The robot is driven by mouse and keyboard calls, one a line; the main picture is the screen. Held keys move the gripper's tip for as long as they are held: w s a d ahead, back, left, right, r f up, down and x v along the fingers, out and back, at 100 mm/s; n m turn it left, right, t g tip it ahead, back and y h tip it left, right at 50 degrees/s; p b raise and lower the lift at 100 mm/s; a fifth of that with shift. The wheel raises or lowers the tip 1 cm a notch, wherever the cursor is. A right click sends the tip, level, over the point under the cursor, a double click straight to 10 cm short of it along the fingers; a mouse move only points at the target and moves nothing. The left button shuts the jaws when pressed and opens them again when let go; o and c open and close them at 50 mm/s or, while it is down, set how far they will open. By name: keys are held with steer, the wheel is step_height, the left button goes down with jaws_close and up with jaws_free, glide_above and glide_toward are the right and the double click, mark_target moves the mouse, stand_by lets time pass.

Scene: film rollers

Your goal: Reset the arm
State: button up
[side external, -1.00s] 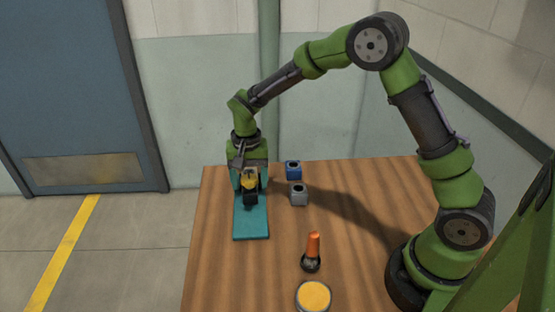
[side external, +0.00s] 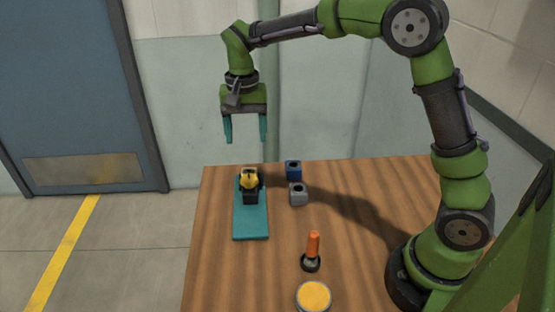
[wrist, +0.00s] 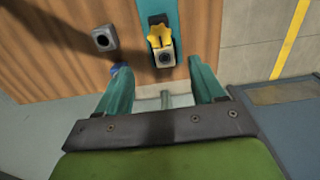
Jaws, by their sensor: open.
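My gripper (side external: 246,130) is open and empty, raised well above the far left part of the table, with its teal fingers pointing down. It also shows in the wrist view (wrist: 160,95) with its fingers wide apart. Below it, a black holder with a yellow piece (side external: 250,181) stands on the teal mat (side external: 251,225). The yellow piece also shows in the wrist view (wrist: 159,36), above a grey block with a round hole (wrist: 165,58). Nothing is between the fingers.
A blue block (side external: 293,168) and a grey block (side external: 298,196) stand right of the mat. An orange-handled tool (side external: 313,246) and a round yellow-topped container (side external: 314,296) are nearer the front. A wall stands behind the table (side external: 375,180). The air around my gripper is clear.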

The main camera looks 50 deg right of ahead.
steer(key=s+r+n+t+y, duration=0.1)
steer(key=s+r+n+t, duration=0.1)
steer(key=s, duration=0.9)
steer(key=s+d+r+n+t+y, duration=0.1)
steer(key=s+r+n+t, duration=0.2)
steer(key=s, duration=0.7)
steer(key=shift+s+d+r+t, duration=0.25)
steer(key=shift+s+r+t, duration=0.15)
steer(key=shift+t, duration=0.7)
